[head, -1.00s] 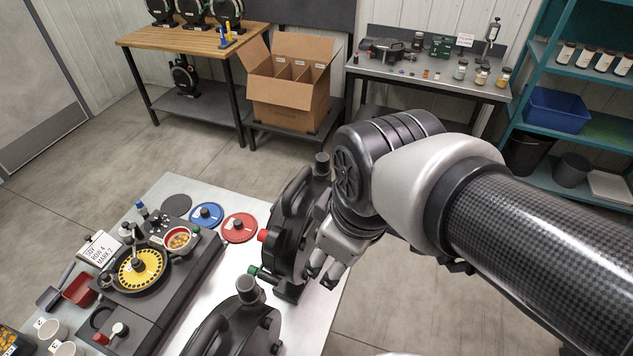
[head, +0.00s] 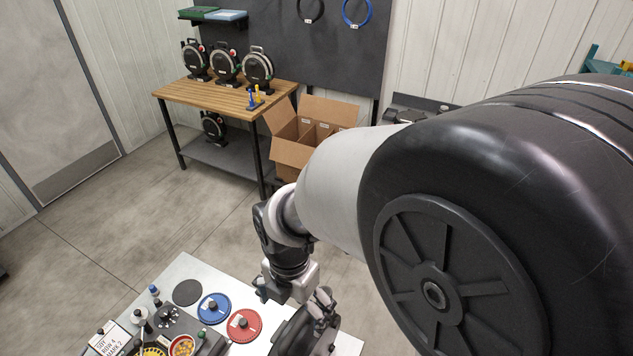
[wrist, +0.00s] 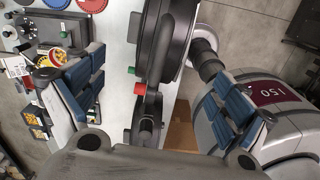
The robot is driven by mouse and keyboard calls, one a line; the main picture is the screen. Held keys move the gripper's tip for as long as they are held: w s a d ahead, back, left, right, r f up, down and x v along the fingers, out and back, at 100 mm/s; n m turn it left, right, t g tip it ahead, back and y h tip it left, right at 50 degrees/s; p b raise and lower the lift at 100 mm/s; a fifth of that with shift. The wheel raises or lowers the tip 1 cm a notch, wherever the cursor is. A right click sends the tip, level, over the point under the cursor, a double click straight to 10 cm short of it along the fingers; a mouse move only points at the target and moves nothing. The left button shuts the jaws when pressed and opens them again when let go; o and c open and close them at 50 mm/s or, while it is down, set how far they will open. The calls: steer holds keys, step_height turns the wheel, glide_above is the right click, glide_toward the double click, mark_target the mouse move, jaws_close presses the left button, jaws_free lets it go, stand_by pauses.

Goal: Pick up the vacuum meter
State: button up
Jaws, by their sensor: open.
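A vacuum meter (head: 303,335), a dark round housing, stands at the right side of the white table; the head view's lower edge cuts it off. In the wrist view the dark meter (wrist: 168,45) stands between my spread fingers, with a red knob and a green knob at its side. My gripper (head: 295,293) is open and empty, just above and behind the meter in the head view. In the wrist view its blue-padded fingers (wrist: 155,100) lie to either side of the meter's body, and I see no grip on it.
A blue disc (head: 214,307) and a red disc (head: 244,325) lie on the white table (head: 187,268) left of the meter, near a seed-plate device. A wooden bench (head: 215,92) with several round meters and a cardboard box (head: 292,155) stand behind. Floor between is clear.

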mark_target(299, 335)
step_height(299, 335, down, 8)
steer(key=shift+w+f, duration=0.1)
steer(key=f, duration=0.2)
steer(key=f+p, duration=0.1)
steer(key=f, duration=0.1)
steer(key=shift+s+d, duration=0.2)
steer(key=shift+d, duration=0.1)
steer(key=shift+w+f, duration=0.1)
steer(key=shift+f, duration=0.5)
steer(key=shift+c, duration=0.4)
steer(key=c, duration=2)
steer(key=shift+a, duration=0.1)
steer(key=shift+c, duration=0.4)
steer(key=shift+r, duration=0.15)
